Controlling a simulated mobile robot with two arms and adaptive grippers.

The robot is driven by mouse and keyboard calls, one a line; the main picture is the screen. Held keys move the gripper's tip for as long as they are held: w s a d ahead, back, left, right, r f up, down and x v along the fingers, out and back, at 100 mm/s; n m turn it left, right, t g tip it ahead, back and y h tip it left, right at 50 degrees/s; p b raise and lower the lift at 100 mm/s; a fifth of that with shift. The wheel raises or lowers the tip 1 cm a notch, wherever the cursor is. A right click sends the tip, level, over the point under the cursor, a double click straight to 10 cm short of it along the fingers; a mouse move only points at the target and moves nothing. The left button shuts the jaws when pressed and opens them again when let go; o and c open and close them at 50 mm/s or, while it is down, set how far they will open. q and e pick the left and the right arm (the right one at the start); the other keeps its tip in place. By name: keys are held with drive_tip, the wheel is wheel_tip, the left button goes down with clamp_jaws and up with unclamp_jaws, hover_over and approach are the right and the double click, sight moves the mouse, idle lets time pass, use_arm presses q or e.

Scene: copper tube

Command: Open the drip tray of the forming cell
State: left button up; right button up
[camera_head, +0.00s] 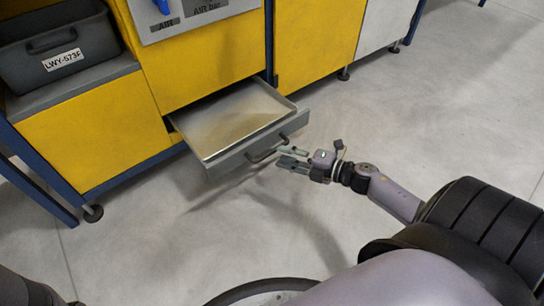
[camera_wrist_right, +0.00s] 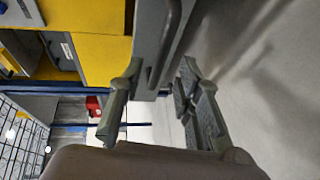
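The drip tray (camera_head: 232,118) is a grey drawer with a metallic inside, sticking well out of the yellow forming cell (camera_head: 212,75). Its dark bar handle (camera_head: 268,152) is on the front face; the handle also shows in the right wrist view (camera_wrist_right: 171,42). My right gripper (camera_head: 284,158) is just in front of the tray front, close to the handle. In the right wrist view its fingers (camera_wrist_right: 160,92) are spread apart with nothing gripped, and the handle lies just beyond and between them. Whether a finger touches the handle I cannot tell. My left gripper is not in view.
A dark grey bin (camera_head: 58,50) labelled LWY-573F sits on a ledge at left. A grey panel (camera_head: 190,14) marked AIR is above the tray. Cabinet feet (camera_head: 93,213) stand on the floor. The grey floor (camera_head: 440,110) to the right is clear.

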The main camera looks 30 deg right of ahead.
sight(272, 152)
drive_tip(key=b+x, duration=0.1)
drive_tip(key=x, duration=0.4)
clamp_jaws()
idle(0.3)
idle(0.4)
